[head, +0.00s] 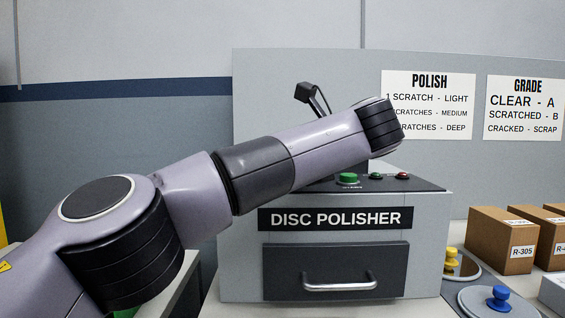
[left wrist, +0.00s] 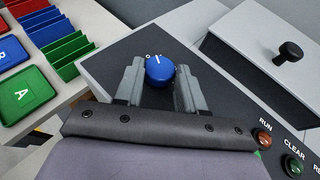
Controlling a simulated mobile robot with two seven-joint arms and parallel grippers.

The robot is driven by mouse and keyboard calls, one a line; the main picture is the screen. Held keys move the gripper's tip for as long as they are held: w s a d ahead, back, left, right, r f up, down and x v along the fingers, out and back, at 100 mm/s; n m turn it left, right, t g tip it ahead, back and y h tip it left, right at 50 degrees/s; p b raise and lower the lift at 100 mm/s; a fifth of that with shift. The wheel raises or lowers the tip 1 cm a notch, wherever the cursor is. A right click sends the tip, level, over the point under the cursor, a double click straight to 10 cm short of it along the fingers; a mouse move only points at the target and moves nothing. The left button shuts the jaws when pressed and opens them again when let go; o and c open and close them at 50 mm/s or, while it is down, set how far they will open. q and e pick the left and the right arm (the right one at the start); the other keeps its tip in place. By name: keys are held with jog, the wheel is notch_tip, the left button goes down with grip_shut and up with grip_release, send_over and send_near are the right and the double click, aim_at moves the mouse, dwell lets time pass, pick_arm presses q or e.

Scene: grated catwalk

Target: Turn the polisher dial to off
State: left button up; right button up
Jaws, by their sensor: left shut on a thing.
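The polisher dial (left wrist: 159,69) is a round blue knob with a white pointer line, on the dark top panel of the disc polisher. Its pointer faces the far side, and a small white mark shows on the panel just left of it. My left gripper (left wrist: 160,82) is shut on the dial, with one grey finger on each side. In the head view the disc polisher (head: 336,258) is a grey cabinet with a black name plate and drawer. My left arm crosses in front of it and hides the dial and the gripper. My right gripper is not in view.
Buttons line the panel: RUN (left wrist: 262,138) and a green CLEAR button (left wrist: 293,165). A black knob (left wrist: 290,52) stands on a grey lid. Red and green trays (left wrist: 25,95) lie left. Boxes (head: 500,240), a yellow knob (head: 451,259) and a blue knob (head: 498,298) are at right.

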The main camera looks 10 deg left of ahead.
pick_arm(q)
jog(key=o, duration=1)
jog(key=shift+o, duration=0.2)
jog(key=v, duration=0.7)
jog(key=shift+p, duration=0.3)
jog(key=shift+s, duration=0.1)
